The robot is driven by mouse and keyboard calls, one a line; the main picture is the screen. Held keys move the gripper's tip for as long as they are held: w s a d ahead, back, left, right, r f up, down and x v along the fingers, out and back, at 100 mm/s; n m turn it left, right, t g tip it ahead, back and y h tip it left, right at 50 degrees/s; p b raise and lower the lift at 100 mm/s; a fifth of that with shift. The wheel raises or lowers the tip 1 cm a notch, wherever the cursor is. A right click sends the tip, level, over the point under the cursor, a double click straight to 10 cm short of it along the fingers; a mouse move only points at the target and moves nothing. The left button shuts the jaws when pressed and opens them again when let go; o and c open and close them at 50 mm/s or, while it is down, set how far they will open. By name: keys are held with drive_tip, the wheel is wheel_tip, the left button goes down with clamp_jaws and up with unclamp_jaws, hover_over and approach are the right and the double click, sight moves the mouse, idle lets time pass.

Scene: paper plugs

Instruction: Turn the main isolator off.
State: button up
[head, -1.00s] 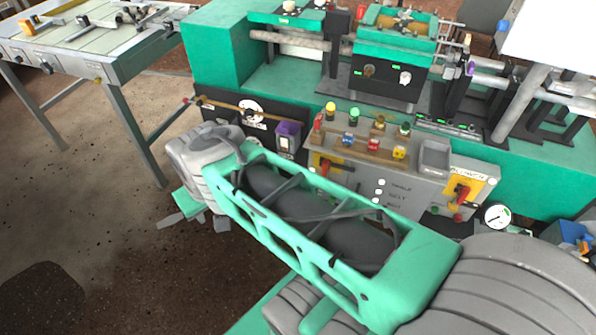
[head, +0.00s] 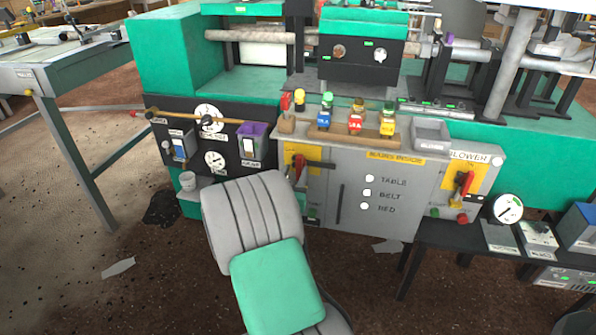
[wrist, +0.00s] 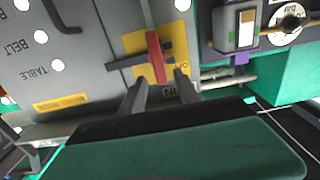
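The isolator is a red lever on a yellow plate at the upper left of the grey cabinet (head: 385,200). The lever (head: 299,166) stands nearly upright, with a dark bar jutting out to its right. In the upside-down wrist view the red lever (wrist: 155,55) runs up and down the picture over the yellow plate (wrist: 130,42). My gripper (wrist: 160,80) is open, its two dark fingers pointing at the lever. The lever's near end shows between the fingertips, with a gap on each side. In the head view my arm hides the gripper.
A second red lever (head: 465,185) on a yellow plate sits on the blower box at the right. Bottles and coloured blocks stand on the cabinet's top ledge. A black panel (head: 217,140) with gauges is at the left. A dark side table (head: 480,240) stands at the right.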

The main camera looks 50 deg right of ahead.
sight(298, 165)
drive_tip(key=x, duration=0.4)
drive_tip(key=shift+d, duration=0.1)
clamp_jaws()
idle(1.3)
